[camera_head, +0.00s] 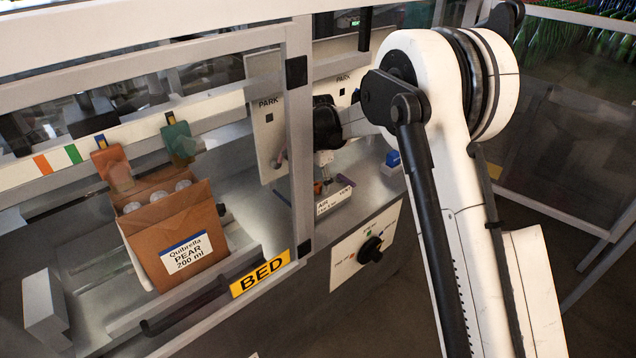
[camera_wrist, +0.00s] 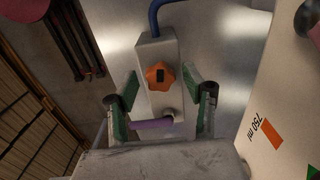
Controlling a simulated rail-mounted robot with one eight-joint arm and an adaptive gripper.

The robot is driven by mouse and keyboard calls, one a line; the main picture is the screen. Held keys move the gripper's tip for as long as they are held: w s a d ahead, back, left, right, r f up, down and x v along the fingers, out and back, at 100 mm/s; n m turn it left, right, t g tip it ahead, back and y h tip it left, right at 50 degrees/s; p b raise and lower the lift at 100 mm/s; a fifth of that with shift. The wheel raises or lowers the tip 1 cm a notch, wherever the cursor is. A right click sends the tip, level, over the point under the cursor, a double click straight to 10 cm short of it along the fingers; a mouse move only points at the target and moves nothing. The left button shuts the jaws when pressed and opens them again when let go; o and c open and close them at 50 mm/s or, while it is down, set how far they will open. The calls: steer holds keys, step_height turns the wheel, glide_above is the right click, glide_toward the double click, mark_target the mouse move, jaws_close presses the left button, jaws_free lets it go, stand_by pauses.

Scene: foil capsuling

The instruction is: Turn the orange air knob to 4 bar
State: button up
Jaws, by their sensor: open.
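The orange air knob (camera_wrist: 152,79) is star-shaped with a dark mark on its face. It sits on a grey block (camera_wrist: 148,50) in the wrist view. My gripper (camera_wrist: 161,85) is open, its green-padded fingers on either side of the block, with the knob between them near the fingertips. I cannot tell whether a finger touches the knob. A purple rod-like part (camera_wrist: 152,124) lies below the knob. I cannot read the pressure.
A blue hose (camera_wrist: 154,16) rises from the block. A white panel (camera_wrist: 285,110) marked 750 ml stands at right. In the head view a frame post (camera_head: 300,140) stands close left of my gripper, and a black selector knob (camera_head: 370,250) is below. A carton (camera_head: 172,235) stands left.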

steer(key=c, duration=1.1)
steer(key=shift+c, duration=0.2)
steer(key=n+b, duration=0.2)
steer(key=n, duration=0.1)
steer(key=shift+f+n, duration=0.1)
steer(key=shift+n, duration=0.2)
steer(key=n+b, duration=0.2)
steer(key=n, duration=0.2)
steer(key=shift+n, duration=0.3)
steer(key=n+b, duration=0.1)
steer(key=n, duration=0.2)
steer(key=shift+n, duration=0.3)
steer(key=shift+n+b, duration=0.65)
steer(key=shift+n, duration=1.25)
